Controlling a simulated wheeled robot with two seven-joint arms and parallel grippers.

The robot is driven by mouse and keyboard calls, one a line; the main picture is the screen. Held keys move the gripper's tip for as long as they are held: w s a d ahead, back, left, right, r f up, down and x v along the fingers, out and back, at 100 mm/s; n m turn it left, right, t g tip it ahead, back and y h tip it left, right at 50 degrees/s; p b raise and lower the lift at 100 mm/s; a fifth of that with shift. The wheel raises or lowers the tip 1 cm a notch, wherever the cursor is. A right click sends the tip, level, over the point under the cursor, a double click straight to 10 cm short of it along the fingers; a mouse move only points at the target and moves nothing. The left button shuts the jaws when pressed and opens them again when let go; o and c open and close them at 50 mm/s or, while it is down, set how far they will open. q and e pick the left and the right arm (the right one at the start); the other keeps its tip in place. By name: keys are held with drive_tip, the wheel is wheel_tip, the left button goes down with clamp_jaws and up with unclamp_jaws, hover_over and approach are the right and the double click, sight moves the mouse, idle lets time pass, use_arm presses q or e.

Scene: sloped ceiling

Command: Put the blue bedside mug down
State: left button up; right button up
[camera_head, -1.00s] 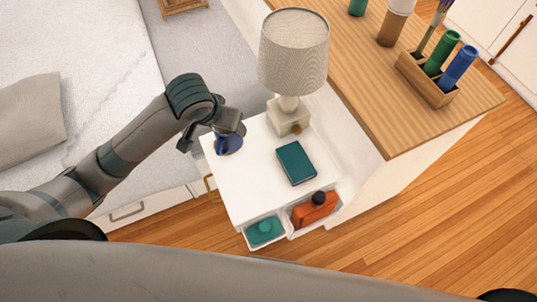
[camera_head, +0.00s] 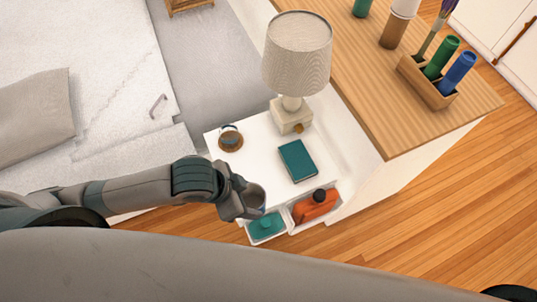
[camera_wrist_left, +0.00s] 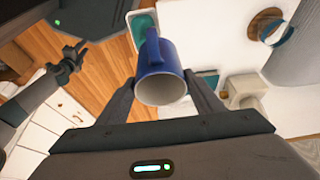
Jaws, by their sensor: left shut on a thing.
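The blue mug (camera_wrist_left: 153,62) is between the two fingers of my left gripper (camera_wrist_left: 160,100) in the left wrist view, its white inside facing that camera and its handle pointing away. In the head view my left gripper (camera_head: 250,197) is shut on the mug (camera_head: 257,200), mostly hidden by the gripper, over the front left part of the white bedside table (camera_head: 255,168). I cannot tell whether the mug touches the table. My right gripper (camera_wrist_left: 72,62) shows at the left of the left wrist view, its fingers apart and empty.
A brown round coaster (camera_head: 230,146) with a small pale and blue item on it sits at the table's back left. The table's middle left is clear.

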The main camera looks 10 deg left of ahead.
use_arm(q)
drive_tip(key=w+a+f+p, duration=0.1)
drive_tip(key=w+a+f, duration=0.1)
drive_tip(key=w+f, duration=0.5)
drive_tip(key=w, duration=0.4)
drive_tip(key=shift+w+a+p, duration=0.2)
drive_tip(key=shift+a+p, duration=0.1)
drive_tip(key=shift+p, duration=0.1)
wheel_tip(320, 180, down, 4)
drive_tip(key=shift+r+p, duration=0.1)
drive_tip(key=shift+p, duration=0.4)
drive_tip(key=shift+f, duration=0.2)
drive_tip(key=o, duration=1.3)
drive_tip(key=shift+r, duration=0.15)
